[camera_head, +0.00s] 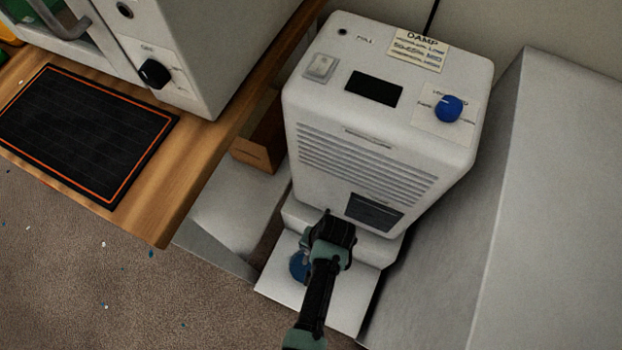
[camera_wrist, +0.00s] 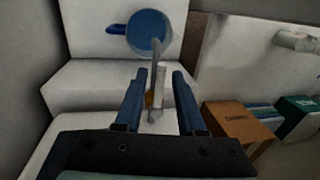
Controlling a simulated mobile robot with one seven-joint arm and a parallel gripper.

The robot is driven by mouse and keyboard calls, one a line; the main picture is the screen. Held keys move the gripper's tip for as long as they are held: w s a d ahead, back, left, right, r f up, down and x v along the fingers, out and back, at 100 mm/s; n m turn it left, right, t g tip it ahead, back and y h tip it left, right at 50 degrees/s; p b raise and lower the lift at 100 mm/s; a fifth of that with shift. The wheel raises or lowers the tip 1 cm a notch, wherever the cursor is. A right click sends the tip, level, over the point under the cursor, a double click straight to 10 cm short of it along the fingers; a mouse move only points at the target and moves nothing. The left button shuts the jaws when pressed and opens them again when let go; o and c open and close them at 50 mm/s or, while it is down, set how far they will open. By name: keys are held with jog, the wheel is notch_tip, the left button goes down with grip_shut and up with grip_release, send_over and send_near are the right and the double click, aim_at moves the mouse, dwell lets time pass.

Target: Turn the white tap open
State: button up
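A pale, narrow part that looks like the white tap (camera_wrist: 162,88) shows between my fingers in the wrist view, with a small brass-coloured bit beside it. My gripper (camera_wrist: 158,74) is open around it; a gap shows on each side, so the fingers look apart from it. In the head view my gripper (camera_head: 330,232) is low at the front of the white dehumidifier (camera_head: 390,135), and it hides the tap there. A round blue thing (camera_head: 298,266) shows beside the gripper; in the wrist view a blue round thing (camera_wrist: 149,30) lies just beyond the fingertips, with a grey curved piece in front of it.
The dehumidifier has a blue knob (camera_head: 449,108) on top and a white ledge (camera_head: 340,304) at its foot. A wooden bench (camera_head: 190,150) with a black mat (camera_head: 80,130) is on the left. A large grey block (camera_head: 540,220) stands close on the right. A cardboard box (camera_wrist: 238,122) shows in the wrist view.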

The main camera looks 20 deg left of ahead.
jog(key=shift+r, duration=0.1)
jog(key=r+p, duration=0.1)
jog(key=r, duration=0.3)
jog(key=d+r+p, duration=0.1)
jog(key=r, duration=0.3)
jog(key=d+r+p, duration=0.1)
jog(key=r+p, duration=0.1)
jog(key=r, duration=0.2)
jog(key=shift+s+d+r, duration=0.1)
jog(key=shift+d+r, duration=0.15)
